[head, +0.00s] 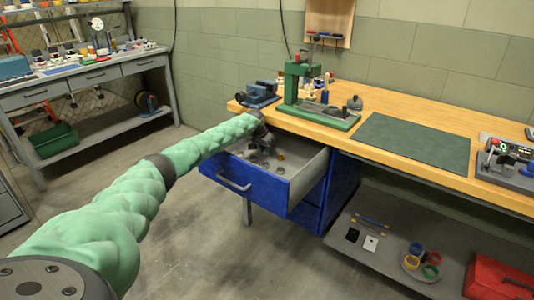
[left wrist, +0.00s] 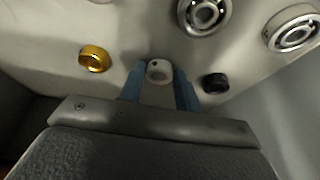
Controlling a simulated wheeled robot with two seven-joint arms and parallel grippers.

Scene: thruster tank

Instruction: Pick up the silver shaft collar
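The silver shaft collar (left wrist: 159,72) is a small pale ring in the left wrist view, on or just above the drawer floor. My left gripper (left wrist: 160,78) has its two blue fingers on either side of the collar, with little or no gap. I cannot tell whether they press on it. In the head view my left gripper (head: 262,138) reaches down into the open blue drawer (head: 240,185), and the collar cannot be made out there. My right gripper is not in view.
In the left wrist view a gold ring (left wrist: 94,59) lies left of the collar, a small black part (left wrist: 215,83) lies right, and bearings (left wrist: 204,14) lie beyond. Drawer walls surround them. The wooden bench (head: 385,150) above holds a green press (head: 300,85) and a dark mat (head: 415,142).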

